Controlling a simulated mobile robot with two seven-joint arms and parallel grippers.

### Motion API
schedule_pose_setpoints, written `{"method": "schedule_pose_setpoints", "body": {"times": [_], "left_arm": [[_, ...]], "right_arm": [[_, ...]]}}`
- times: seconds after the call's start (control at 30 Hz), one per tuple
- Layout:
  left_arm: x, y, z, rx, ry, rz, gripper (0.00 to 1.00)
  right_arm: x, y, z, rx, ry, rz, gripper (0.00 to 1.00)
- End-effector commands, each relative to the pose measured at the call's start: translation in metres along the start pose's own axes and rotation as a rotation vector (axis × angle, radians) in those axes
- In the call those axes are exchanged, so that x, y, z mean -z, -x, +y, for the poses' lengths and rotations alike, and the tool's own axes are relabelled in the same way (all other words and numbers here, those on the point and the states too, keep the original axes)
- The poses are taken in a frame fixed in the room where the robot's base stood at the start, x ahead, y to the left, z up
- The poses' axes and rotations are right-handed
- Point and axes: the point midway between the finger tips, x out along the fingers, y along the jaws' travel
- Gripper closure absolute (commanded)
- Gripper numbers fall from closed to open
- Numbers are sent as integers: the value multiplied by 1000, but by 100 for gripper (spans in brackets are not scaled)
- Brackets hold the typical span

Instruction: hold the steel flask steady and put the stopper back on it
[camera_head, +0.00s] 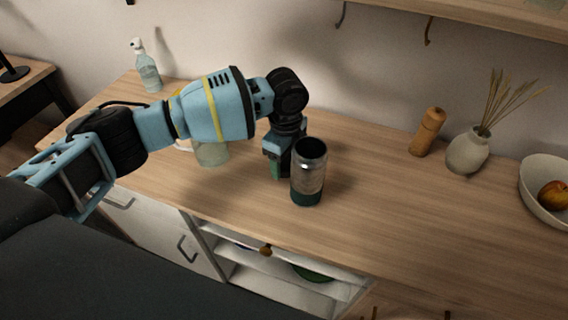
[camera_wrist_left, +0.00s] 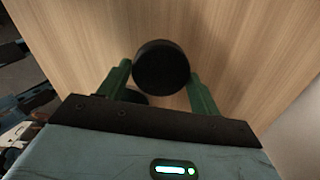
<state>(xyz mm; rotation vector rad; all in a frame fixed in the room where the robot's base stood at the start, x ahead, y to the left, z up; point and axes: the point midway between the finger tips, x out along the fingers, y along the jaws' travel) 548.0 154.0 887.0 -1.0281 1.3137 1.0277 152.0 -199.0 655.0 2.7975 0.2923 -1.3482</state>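The steel flask (camera_head: 309,178) stands upright on the wooden counter, with a bare metal body, a green base and a dark round top. My left gripper (camera_head: 277,172) points down just behind and left of it, partly hidden by it. A dark shape low behind the left finger is mostly hidden. The stopper cannot be made out in the head view. My right gripper is not in view.
A pale jar (camera_head: 211,152) stands left of the gripper and a spray bottle (camera_head: 147,70) at the back left. A wooden mill (camera_head: 427,132), a vase (camera_head: 467,151) and a fruit bowl (camera_head: 536,204) stand to the right.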

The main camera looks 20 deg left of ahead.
Motion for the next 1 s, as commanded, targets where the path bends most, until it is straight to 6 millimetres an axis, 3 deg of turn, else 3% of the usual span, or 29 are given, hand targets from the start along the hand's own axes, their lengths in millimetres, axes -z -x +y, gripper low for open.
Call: {"method": "schedule_pose_setpoints", "body": {"times": [0.03, 0.2, 0.57, 0.83, 1.0], "left_arm": [[0, 0, 0, 0, 0, 0, 43], [0, 0, 0, 0, 0, 0, 62], [0, 6, 0, 2, 0, 1, 62], [0, 39, -1, 2, -1, 1, 62], [-7, 39, 24, 1, -1, 0, 62]], "right_arm": [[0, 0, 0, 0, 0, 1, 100], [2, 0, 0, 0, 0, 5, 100], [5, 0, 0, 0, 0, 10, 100], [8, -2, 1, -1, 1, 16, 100], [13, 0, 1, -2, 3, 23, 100]]}}
